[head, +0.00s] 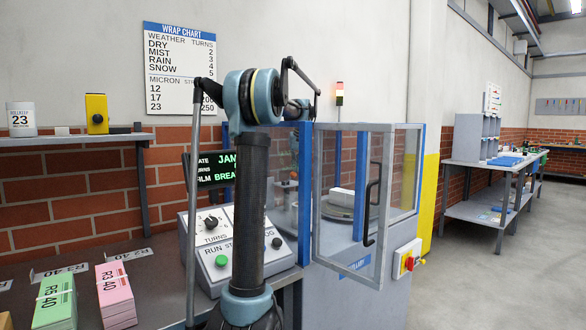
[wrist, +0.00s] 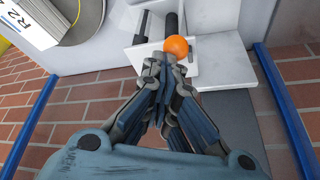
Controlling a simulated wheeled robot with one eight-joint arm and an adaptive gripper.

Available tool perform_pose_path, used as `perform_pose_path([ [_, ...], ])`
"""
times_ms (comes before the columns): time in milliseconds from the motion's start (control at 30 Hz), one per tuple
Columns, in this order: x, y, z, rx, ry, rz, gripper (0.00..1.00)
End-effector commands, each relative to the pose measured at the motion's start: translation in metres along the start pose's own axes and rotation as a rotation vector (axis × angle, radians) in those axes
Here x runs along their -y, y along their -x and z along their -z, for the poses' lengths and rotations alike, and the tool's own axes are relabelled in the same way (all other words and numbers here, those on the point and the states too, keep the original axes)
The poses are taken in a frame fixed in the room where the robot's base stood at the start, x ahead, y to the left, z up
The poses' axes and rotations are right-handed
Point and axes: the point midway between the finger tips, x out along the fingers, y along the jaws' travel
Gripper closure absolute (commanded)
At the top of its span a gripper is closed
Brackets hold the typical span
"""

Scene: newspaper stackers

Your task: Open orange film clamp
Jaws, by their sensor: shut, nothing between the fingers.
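The orange film clamp shows in the wrist view as a round orange knob (wrist: 176,46) beside a dark post and a white bracket (wrist: 205,70). My gripper (wrist: 164,60) is shut and empty, its fingertips right at the near left side of the knob. I cannot tell if they touch it. In the head view my arm reaches into the wrapping machine. A small orange spot (head: 289,183) shows dimly behind the glass there, and my fingers are hard to make out. Whether the clamp is open or shut is not clear.
The machine's glass door (head: 345,205) stands open with a black handle. A white bundle (wrist: 33,22) sits on the round turntable (wrist: 84,30). Blue frame posts (wrist: 285,110) flank my wrist. The control panel (head: 210,245) and pink and green stacks (head: 115,295) are in front.

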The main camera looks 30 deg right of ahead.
Motion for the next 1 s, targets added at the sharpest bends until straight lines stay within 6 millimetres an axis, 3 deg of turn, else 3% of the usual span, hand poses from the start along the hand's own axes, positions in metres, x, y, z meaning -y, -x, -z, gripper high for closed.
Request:
perform_pose_path([
  [267, 0.000, 0.001, 0.003, 0.000, 0.000, 0.001, 1.00],
  [567, -0.004, 0.017, 0.031, 0.001, 0.003, 0.001, 1.00],
  [1000, -0.019, 0.062, -0.017, 0.001, 0.006, 0.002, 1.00],
])
